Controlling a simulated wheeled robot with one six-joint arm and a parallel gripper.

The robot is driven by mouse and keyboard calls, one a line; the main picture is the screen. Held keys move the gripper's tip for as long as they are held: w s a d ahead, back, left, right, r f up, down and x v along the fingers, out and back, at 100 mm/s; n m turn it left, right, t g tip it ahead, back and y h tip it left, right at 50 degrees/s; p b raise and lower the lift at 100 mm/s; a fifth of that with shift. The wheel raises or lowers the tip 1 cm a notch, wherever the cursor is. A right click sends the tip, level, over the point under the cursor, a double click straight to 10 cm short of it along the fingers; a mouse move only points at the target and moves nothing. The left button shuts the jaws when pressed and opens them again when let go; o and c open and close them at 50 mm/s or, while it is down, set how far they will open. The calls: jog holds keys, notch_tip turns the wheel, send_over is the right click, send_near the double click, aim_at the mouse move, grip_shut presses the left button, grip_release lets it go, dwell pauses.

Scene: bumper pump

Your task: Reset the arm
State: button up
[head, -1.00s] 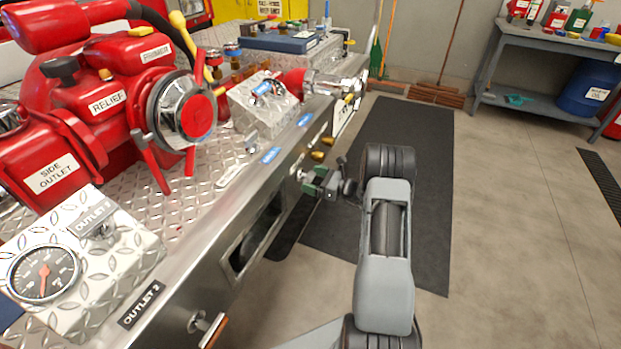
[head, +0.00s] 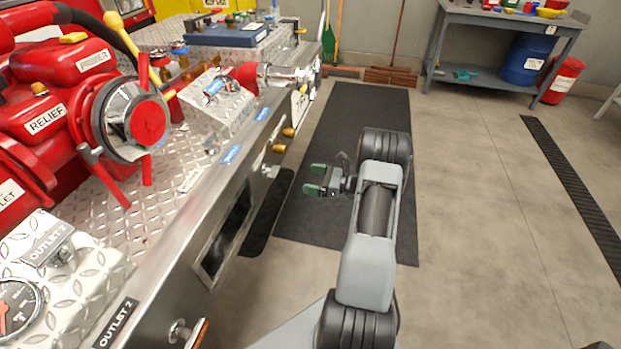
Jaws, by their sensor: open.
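My gripper (head: 313,180) is at the middle of the head view, at the end of my grey arm. It points left toward the side of the bumper (head: 180,250). Its two green-tipped fingers are apart with nothing between them. A gap shows between the fingertips and the bumper's side, where brass knobs (head: 289,132) and a silver handle (head: 271,170) stick out. The arm is bent, with its elbow out over the dark floor mat.
A red pump (head: 75,100) with outlets and gauges stands on the diamond-plate bumper top at left. A dark mat (head: 340,110) lies on the floor. A workbench (head: 500,20) with a blue drum (head: 527,58) stands at the back right.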

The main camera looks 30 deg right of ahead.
dwell(0.4)
jog(key=s+a+f+n+g, duration=0.4)
jog(key=s+g, duration=0.1)
jog(key=s+a+r+n+g+h+p, duration=0.3)
jog(key=s+a+r+n+g+p, duration=0.3)
jog(key=r+n, duration=0.25)
jog(key=s+a+r+n+h+p, duration=0.3)
jog(key=a+r+n+p, duration=0.1)
jog(key=r, duration=0.7)
jog(key=s+a+r+n+t+h+p, duration=0.1)
jog(key=s+a+r+n+h+p, duration=0.2)
jog(key=r, duration=0.9)
jog(key=s+a+r+n+h+p, duration=0.3)
jog(key=r+n+p, duration=0.5)
jog(key=r, duration=0.4)
jog(key=shift+a+p, duration=0.65)
jog(key=shift+a, duration=0.25)
